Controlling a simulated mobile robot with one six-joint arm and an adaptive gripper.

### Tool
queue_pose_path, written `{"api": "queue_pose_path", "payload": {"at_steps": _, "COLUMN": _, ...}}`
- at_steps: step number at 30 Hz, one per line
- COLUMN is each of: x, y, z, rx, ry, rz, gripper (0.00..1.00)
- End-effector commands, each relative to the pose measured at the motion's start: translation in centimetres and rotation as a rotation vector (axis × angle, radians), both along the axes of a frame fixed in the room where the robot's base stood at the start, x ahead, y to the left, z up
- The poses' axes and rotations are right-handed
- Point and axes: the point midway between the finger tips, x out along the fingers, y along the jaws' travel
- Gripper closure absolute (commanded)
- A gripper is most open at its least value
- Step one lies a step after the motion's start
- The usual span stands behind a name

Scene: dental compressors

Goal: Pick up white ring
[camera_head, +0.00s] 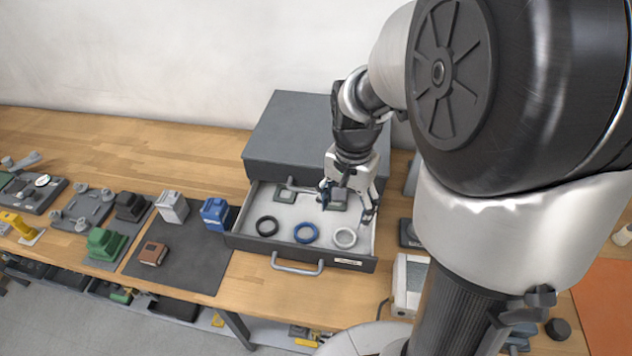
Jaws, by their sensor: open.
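The white ring (345,237) lies flat at the right front of the open drawer (242,240). A blue ring (306,233) lies to its left, and a black ring (267,226) lies further left. My gripper (347,211) is open and points down above the right part of the drawer, behind and above the white ring in the picture. Nothing shows between its fingers. The white ring is in plain view; my gripper's exact height above the drawer floor is hard to tell.
The grey cabinet (285,125) stands behind the drawer. Square pieces (286,195) lie at the drawer's back. A front handle (297,270) sticks out. Left are a blue block (215,214) and a dark mat (190,272). My arm blocks the right side.

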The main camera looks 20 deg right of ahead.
Motion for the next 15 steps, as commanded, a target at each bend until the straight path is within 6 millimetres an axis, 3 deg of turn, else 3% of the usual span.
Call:
{"api": "queue_pose_path", "payload": {"at_steps": 1, "x": 0.0, "y": 0.0, "z": -1.6, "rx": 0.001, "ry": 0.003, "rz": 0.001, "gripper": 0.32}}
{"api": "queue_pose_path", "payload": {"at_steps": 6, "x": -0.1, "y": 0.0, "z": -4.9, "rx": 0.001, "ry": 0.002, "rz": 0.001, "gripper": 0.32}}
{"api": "queue_pose_path", "payload": {"at_steps": 15, "x": 0.0, "y": 0.0, "z": -7.1, "rx": 0.000, "ry": -0.001, "rz": 0.002, "gripper": 0.32}}
